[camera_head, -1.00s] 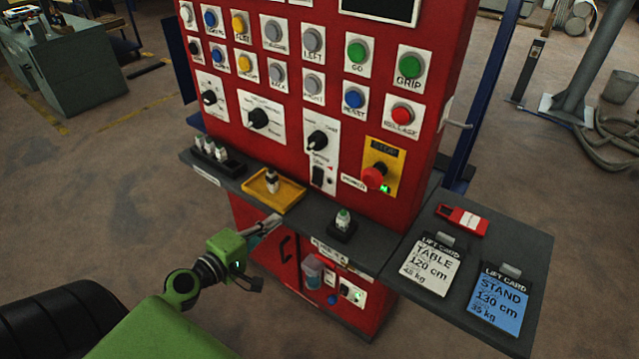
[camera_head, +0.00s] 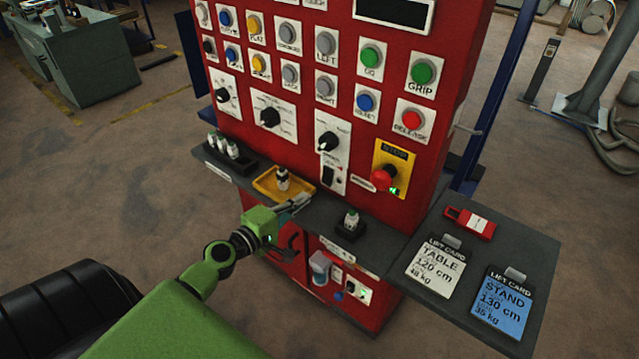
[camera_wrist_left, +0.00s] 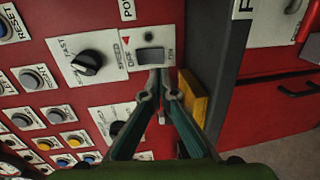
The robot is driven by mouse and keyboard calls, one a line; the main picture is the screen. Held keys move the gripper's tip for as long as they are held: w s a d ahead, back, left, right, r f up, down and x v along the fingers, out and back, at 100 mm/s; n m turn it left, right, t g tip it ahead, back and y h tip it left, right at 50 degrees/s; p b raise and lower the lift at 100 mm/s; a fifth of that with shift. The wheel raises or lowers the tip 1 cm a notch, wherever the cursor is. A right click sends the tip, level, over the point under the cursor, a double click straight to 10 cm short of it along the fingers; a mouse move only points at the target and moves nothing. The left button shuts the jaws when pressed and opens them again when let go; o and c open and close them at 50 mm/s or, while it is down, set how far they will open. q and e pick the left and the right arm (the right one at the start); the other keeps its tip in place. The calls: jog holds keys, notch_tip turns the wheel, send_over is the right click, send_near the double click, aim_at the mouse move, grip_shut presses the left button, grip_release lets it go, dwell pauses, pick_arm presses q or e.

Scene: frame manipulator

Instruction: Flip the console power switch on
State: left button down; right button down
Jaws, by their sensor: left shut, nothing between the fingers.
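The power switch (camera_head: 328,175) is a small black rocker on the white plate below the speed knob (camera_head: 328,141) of the red console (camera_head: 300,60). It also shows in the left wrist view (camera_wrist_left: 151,57), beside small labels and a red triangle. I cannot tell clearly which way it is tipped. My left gripper (camera_head: 308,198) is shut and empty, its tips a little below and left of the switch in the head view. In the left wrist view the fingertips (camera_wrist_left: 160,76) appear just short of the rocker; contact cannot be told. My right gripper is out of view.
A dark shelf (camera_head: 322,213) juts out below the panel, with a yellow tray (camera_head: 266,188) and a small bottle in a black holder (camera_head: 350,229). The red stop button (camera_head: 382,179) sits right of the switch. A side shelf (camera_head: 520,245) holds two lift cards.

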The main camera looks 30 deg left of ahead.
aim_at(327, 183)
pick_arm(q)
jog(key=w, duration=0.5)
jog(key=w+f+p, duration=0.1)
jog(key=w, duration=0.1)
jog(key=shift+w+d, duration=0.3)
jog(key=shift+d, duration=0.05)
jog(key=shift+f, duration=0.1)
jog(key=b, duration=0.3)
jog(key=shift+w+f+t, duration=0.25)
jog(key=shift+f+t, duration=0.05)
jog(key=shift+f, duration=0.1)
jog(key=shift+r+b, duration=0.15)
jog(key=shift+b, duration=0.4)
jog(key=shift+w+r+p, duration=0.1)
jog(key=shift+r+p, duration=0.1)
jog(key=shift+p, duration=0.15)
